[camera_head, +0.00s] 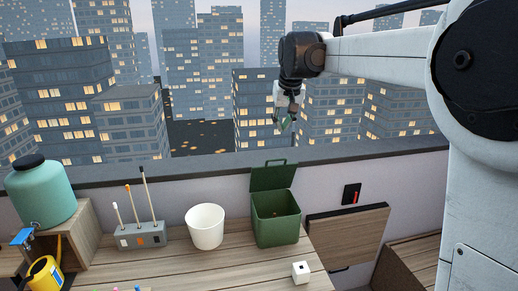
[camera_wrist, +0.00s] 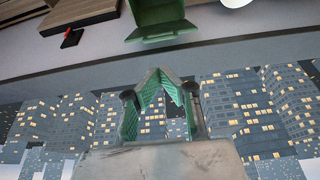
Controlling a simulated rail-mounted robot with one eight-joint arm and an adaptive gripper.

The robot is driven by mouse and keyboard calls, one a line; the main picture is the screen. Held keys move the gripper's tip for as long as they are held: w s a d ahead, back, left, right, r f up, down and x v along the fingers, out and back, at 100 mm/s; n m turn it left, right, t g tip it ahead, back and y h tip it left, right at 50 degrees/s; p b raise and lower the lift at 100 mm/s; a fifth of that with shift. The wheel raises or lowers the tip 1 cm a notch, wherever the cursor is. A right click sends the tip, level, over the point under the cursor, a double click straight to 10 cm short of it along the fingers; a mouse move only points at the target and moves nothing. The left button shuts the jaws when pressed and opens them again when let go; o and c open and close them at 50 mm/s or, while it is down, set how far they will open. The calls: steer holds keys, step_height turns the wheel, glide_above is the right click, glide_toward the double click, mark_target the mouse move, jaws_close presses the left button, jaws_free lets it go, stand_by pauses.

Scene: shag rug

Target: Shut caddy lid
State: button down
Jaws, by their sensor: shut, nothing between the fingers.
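The green caddy (camera_head: 277,221) stands upright on the wooden deck near the back wall. Its lid (camera_head: 273,178) is open, raised at the caddy's back edge and leaning towards the wall. My gripper (camera_head: 284,122) is in the air above and a little beyond the raised lid, apart from it. In the wrist view my gripper (camera_wrist: 160,75) has its green fingers drawn together at the tips, with nothing between them. The caddy lid (camera_wrist: 162,32) shows at the top of that view, ahead of the fingertips, with the caddy cut off by the frame edge.
A white bucket (camera_head: 205,227) stands just left of the caddy. A grey block with sticks (camera_head: 139,236) and a teal jug (camera_head: 41,193) are farther left. A small white cube (camera_head: 300,272) lies in front of the caddy. A wooden panel (camera_head: 346,236) is at right, below a dark wall plate (camera_head: 352,194).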

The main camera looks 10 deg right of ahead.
glide_above(277, 166)
steer(key=f, duration=0.4)
steer(key=f+p, duration=0.1)
steer(key=f, duration=0.2)
steer(key=w+f+p, duration=0.1)
steer(key=f, duration=0.3)
steer(key=shift+f, duration=0.3)
steer(key=shift+s+f, duration=0.2)
steer(key=shift+f, duration=0.25)
steer(key=shift+s, duration=0.25)
